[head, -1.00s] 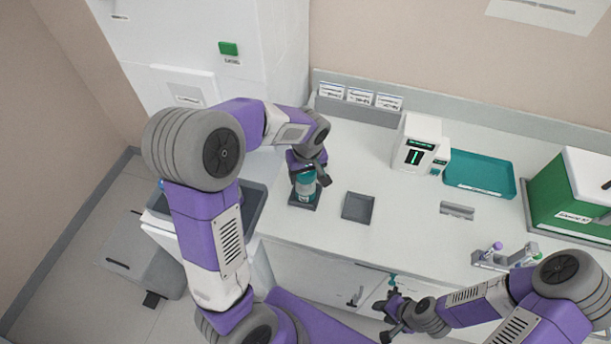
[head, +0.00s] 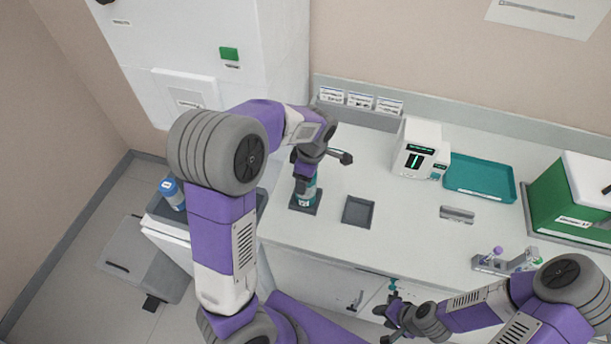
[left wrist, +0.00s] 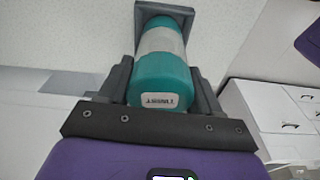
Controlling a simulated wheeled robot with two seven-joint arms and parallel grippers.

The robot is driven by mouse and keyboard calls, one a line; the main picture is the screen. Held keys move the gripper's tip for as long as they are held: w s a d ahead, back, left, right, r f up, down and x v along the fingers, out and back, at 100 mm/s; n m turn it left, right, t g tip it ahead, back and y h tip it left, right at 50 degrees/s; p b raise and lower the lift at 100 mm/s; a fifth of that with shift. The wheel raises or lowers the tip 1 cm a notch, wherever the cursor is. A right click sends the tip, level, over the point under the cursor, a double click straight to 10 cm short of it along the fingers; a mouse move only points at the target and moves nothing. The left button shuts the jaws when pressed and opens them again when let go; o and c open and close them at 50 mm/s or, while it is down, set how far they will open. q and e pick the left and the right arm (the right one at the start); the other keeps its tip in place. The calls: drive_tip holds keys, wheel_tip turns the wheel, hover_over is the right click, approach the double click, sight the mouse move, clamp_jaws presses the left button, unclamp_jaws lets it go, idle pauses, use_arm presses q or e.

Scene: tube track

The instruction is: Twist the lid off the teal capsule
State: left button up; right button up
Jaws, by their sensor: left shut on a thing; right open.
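The teal capsule (head: 306,194) stands upright on a dark square base (head: 305,208) on the counter, under my left gripper. In the left wrist view the capsule (left wrist: 160,72) shows a white middle band and a teal end with a small printed label. My left gripper (left wrist: 160,88) is shut on it, one finger on each side. In the head view my left gripper (head: 305,180) comes down from above and covers the top of the capsule. My right gripper (head: 388,318) is open and empty, low in front of the counter.
A dark square tray (head: 358,211) lies right of the capsule. Farther right are a white device (head: 420,150), a teal tray (head: 480,178), a green box (head: 570,200) and a small rack (head: 500,262). A blue-capped bottle (head: 173,194) stands in a bin at left.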

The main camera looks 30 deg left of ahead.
use_arm(q)
drive_tip(key=shift+r+p, duration=3.7)
drive_tip(key=shift+r, duration=0.9)
drive_tip(key=shift+f, duration=0.1)
drive_tip(key=w+a+f+m+b, duration=0.1)
drive_tip(key=w+f+b, duration=0.1)
drive_tip(key=w, duration=0.6)
drive_tip(key=w+a+f+b, duration=0.1)
drive_tip(key=w+a+f, duration=0.15)
drive_tip(key=w, duration=0.55)
drive_tip(key=f, duration=1)
drive_tip(key=shift+d+f, duration=0.1)
drive_tip(key=shift+d, duration=0.2)
drive_tip(key=shift+s, duration=0.1)
